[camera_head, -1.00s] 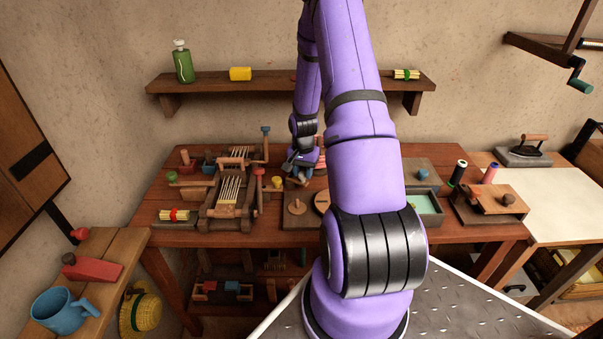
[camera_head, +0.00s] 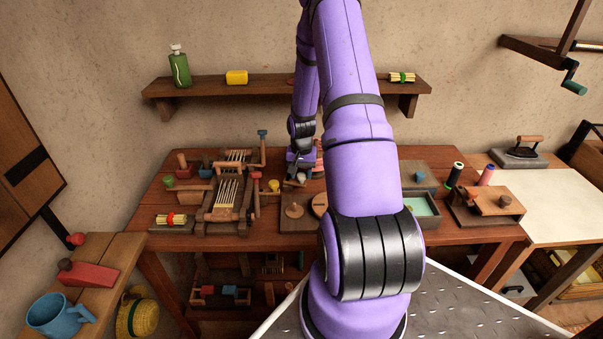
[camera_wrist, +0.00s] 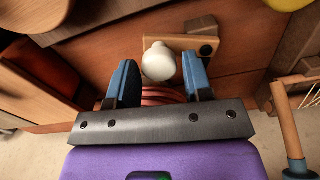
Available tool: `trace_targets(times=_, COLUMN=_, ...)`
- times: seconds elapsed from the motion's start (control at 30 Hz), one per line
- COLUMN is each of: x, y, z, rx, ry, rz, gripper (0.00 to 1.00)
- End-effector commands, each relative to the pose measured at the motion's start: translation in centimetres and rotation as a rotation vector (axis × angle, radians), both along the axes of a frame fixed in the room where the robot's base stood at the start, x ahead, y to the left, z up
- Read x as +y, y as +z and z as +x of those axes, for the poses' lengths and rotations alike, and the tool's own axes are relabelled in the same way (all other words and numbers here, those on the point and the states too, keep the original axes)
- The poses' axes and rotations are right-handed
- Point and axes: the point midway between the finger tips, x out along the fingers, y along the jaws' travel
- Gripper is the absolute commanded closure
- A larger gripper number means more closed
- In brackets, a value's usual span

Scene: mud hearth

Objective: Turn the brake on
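My gripper (camera_wrist: 158,66) is open, with its two blue fingers apart. A white round knob (camera_wrist: 159,62) on a small wooden block (camera_wrist: 197,44) shows between and just beyond the fingertips in the wrist view. I cannot tell whether the fingers touch it. In the head view, my gripper (camera_head: 298,172) is low over the red-brown table, right of the wooden machine (camera_head: 228,195) with strings and handles. The knob is small in the head view. No part is clearly marked as the brake.
A wooden board with round discs (camera_head: 294,210) lies just in front of my gripper. A post with a blue top (camera_head: 262,134) rises left of it. A shelf (camera_head: 210,88) runs along the wall behind. A shallow tray (camera_head: 437,222) stands to the right.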

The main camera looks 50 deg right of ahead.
Motion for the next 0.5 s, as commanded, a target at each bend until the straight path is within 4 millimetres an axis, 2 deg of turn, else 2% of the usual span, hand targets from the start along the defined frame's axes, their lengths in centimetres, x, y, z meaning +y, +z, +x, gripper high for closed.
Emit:
trace_targets(times=0.07, x=0.0, y=0.0, z=0.0, rx=0.000, ry=0.000, rz=0.000, gripper=0.39)
trace_targets(times=0.37, x=0.0, y=0.1, z=0.0, rx=0.000, ry=-0.001, rz=0.000, gripper=0.39)
trace_targets(times=0.5, x=-0.1, y=1.3, z=0.0, rx=-0.003, ry=-0.001, rz=-0.003, gripper=0.39)
